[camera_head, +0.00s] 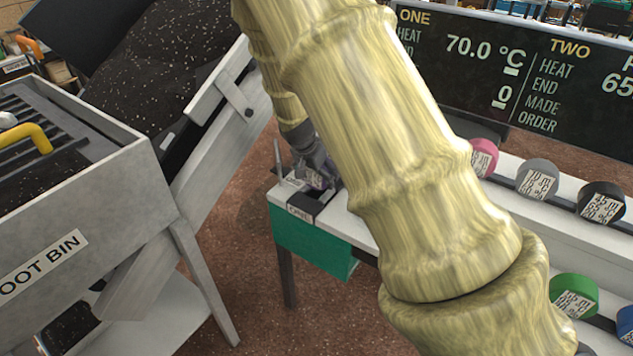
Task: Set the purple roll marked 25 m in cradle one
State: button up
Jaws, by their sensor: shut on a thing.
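My gripper (308,152) is at the far end of my arm, small and partly hidden by the arm. It is shut on a small purple thing (318,180) that seems to bear a pale label. It looks like the purple roll, but its marking is too small to read. The gripper is over the near left corner of a white-topped bench (357,228). A dark piece with a white label (301,212) lies on that corner, its text not clearly legible. I cannot tell whether the purple roll touches anything below. No cradle can be clearly made out.
Pink (484,157), grey (537,179), black (601,202) and green (574,296) labelled rolls stand on shelves at the right. A dark board (520,70) lists ONE and TWO. A grey bin (75,215) and chute stand left. Brown floor (235,225) lies between.

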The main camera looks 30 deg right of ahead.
notch_tip(320, 180, down, 2)
jog(key=shift+f+b, duration=0.25)
jog(key=shift+b, duration=0.4)
jog(key=o, duration=0.9)
jog(key=shift+f, duration=0.1)
jog(key=v, duration=1.2)
